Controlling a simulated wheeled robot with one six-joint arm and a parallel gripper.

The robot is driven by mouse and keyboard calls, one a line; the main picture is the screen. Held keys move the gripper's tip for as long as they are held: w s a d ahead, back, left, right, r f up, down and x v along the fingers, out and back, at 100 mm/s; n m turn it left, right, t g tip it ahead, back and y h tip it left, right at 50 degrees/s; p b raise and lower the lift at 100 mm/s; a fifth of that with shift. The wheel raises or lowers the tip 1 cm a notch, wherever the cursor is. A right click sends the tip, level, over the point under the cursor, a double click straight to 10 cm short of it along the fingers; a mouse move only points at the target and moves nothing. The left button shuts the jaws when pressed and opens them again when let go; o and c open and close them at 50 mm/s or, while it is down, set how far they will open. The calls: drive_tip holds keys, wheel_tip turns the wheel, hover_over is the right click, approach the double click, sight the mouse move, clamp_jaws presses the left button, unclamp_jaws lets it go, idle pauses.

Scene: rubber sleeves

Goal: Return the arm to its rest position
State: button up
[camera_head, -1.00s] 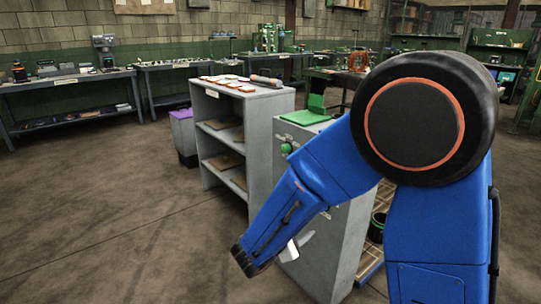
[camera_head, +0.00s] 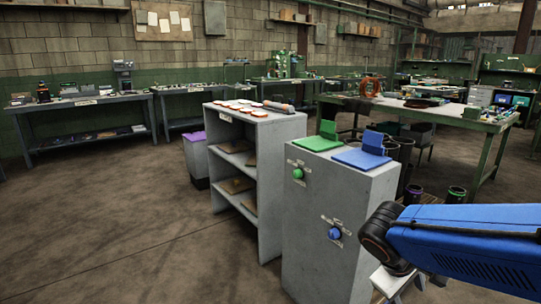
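My blue arm (camera_head: 465,245) reaches in from the right edge, with a black rounded joint (camera_head: 385,238) at its left end. It is low, in front of the right side of the grey cabinet (camera_head: 330,215). No gripper fingers can be made out. Pale grey pieces (camera_head: 393,282) show just below the joint, and I cannot tell what they are. I see nothing held.
The cabinet carries a green plate (camera_head: 318,143), a blue plate (camera_head: 360,158), a green knob (camera_head: 297,174) and a blue knob (camera_head: 335,233). A grey shelf (camera_head: 270,185) stands to its left, a workbench (camera_head: 440,113) behind it. The left floor is clear.

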drive_tip(key=s+a+r+m+t+y, duration=0.2)
drive_tip(key=s+a+r+m+y, duration=0.1)
drive_tip(key=s, duration=0.5)
drive_tip(key=shift+a+r+m+t+y, duration=0.4)
drive_tip(key=shift+r+m+y, duration=0.15)
drive_tip(key=shift+m+y, duration=0.6)
drive_tip(key=shift+s, duration=0.1)
